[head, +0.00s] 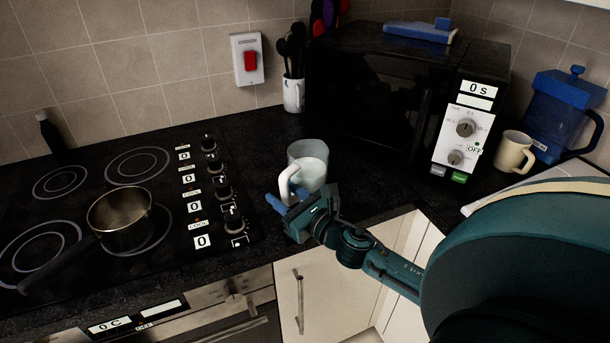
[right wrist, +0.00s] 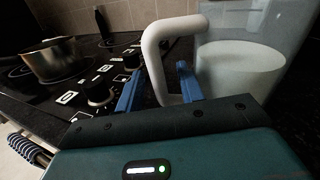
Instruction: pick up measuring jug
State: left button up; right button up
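The measuring jug (head: 311,161) is a clear, greyish vessel with white in its lower part and a thick white handle. It stands upright on the dark counter, right of the hob. My right gripper (head: 289,199) is at the handle, on the jug's near side. In the right wrist view the jug (right wrist: 242,75) fills the upper right. There the blue fingers of my right gripper (right wrist: 160,77) are spread apart, one on each side of the handle's upright part, with the right finger between handle and body. A gap shows beside the handle. My left gripper is not in view.
A pan (head: 119,215) sits on the hob (head: 75,190) at left. A black microwave (head: 365,100) stands behind the jug. A utensil pot (head: 293,95) is at the back. A cream mug (head: 512,152) and blue container (head: 560,112) are at right.

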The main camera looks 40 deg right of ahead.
jog(key=shift+c, duration=0.4)
grip_shut()
jog(key=shift+r, duration=0.1)
